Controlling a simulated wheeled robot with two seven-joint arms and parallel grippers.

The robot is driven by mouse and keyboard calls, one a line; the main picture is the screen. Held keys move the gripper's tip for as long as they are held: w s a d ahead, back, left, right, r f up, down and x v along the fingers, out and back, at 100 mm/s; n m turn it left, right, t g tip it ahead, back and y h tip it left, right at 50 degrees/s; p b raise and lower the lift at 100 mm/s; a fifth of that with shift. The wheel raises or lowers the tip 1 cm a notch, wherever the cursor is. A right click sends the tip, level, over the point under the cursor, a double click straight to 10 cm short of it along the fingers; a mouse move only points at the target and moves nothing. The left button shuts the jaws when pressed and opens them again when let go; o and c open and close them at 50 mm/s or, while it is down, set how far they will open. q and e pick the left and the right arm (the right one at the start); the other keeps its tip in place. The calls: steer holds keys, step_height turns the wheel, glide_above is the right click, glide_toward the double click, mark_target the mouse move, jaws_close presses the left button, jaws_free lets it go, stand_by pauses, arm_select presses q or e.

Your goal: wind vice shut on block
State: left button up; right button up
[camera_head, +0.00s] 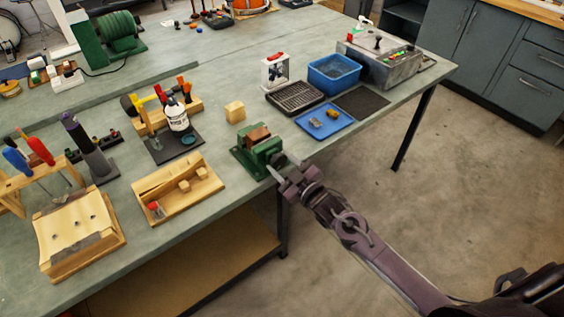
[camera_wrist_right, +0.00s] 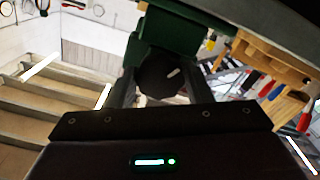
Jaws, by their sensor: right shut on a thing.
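The green vice (camera_head: 244,158) stands at the bench's front edge; its green body also fills the top middle of the right wrist view (camera_wrist_right: 172,32). A brown wooden block (camera_head: 257,134) sits between its jaws; whether both jaws touch it I cannot tell. My right gripper (camera_head: 284,171) is at the vice's front, just off the bench edge. It is shut on the dark round vice handle (camera_wrist_right: 158,78), which shows between the two fingers in the right wrist view. The fingers mostly hide the handle in the head view. My left gripper is not in view.
A loose pale wooden block (camera_head: 235,111) lies behind the vice. A wooden tray (camera_head: 206,189) with small blocks is to its left. A blue tray (camera_head: 337,127), a dark grate (camera_head: 295,97) and a blue bin (camera_head: 334,74) are to its right. The floor before the bench is clear.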

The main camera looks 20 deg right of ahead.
steer(key=m, duration=0.2)
steer(key=m+p, duration=0.1)
steer(key=m, duration=0.2)
steer(key=shift+s+a+f+m, duration=0.1)
steer(key=shift+s+f+m, duration=0.1)
steer(key=shift+f+m, duration=0.15)
steer(key=shift+f, duration=0.1)
stand_by(0.3)
steer(key=o, duration=1)
steer(key=shift+r, duration=0.3)
steer(key=shift+b+v, duration=0.55)
steer(key=shift+v, duration=3.4)
